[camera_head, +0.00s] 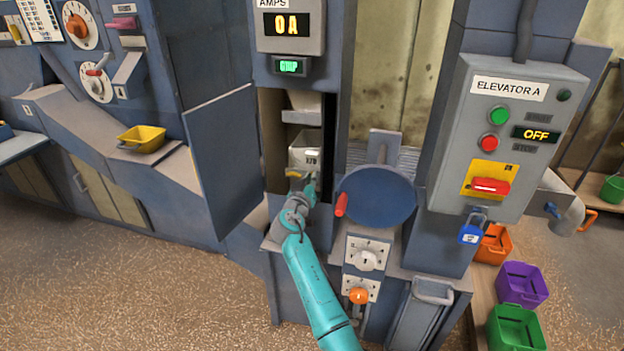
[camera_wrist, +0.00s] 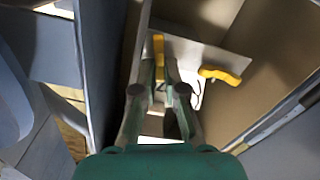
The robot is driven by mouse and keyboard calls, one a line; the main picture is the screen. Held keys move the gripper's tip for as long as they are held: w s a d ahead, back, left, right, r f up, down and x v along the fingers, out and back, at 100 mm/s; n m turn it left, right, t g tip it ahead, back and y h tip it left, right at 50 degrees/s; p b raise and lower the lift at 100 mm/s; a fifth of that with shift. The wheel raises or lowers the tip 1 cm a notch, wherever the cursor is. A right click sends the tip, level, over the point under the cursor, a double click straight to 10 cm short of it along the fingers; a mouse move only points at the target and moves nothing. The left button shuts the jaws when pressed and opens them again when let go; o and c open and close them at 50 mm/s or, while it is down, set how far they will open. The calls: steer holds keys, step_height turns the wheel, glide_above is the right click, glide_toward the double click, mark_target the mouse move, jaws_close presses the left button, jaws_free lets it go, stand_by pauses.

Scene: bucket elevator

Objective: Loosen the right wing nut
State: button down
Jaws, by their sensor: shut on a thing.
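Two yellow wing nuts sit on a pale plate inside the open elevator casing. In the wrist view, one wing nut (camera_wrist: 158,45) stands upright between the fingertips of my gripper (camera_wrist: 160,68), which is shut on it. The other wing nut (camera_wrist: 220,75) is apart, to the right in that view, and lies nearly crosswise. In the head view my gripper (camera_head: 309,188) reaches into the opening, and a yellow nut (camera_head: 293,174) shows just left of it. The held nut, on the right from the head view, is hidden there by my gripper.
The open blue door (camera_head: 222,160) stands left, and a round blue cover (camera_head: 378,196) with a red handle is close right. The control box (camera_head: 510,140) reads OFF and carries a blue padlock (camera_head: 472,233).

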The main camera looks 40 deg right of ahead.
steer(key=n, duration=0.8)
steer(key=f+n, duration=0.1)
steer(key=n, duration=0.3)
steer(key=shift+w+a, duration=0.25)
steer(key=shift+w, duration=0.1)
stand_by(0.4)
steer(key=c, duration=1.2)
jaws_free()
steer(key=shift+c, duration=0.2)
steer(key=v, duration=1.2)
steer(key=shift+s+f, duration=0.1)
steer(key=shift+f, duration=0.05)
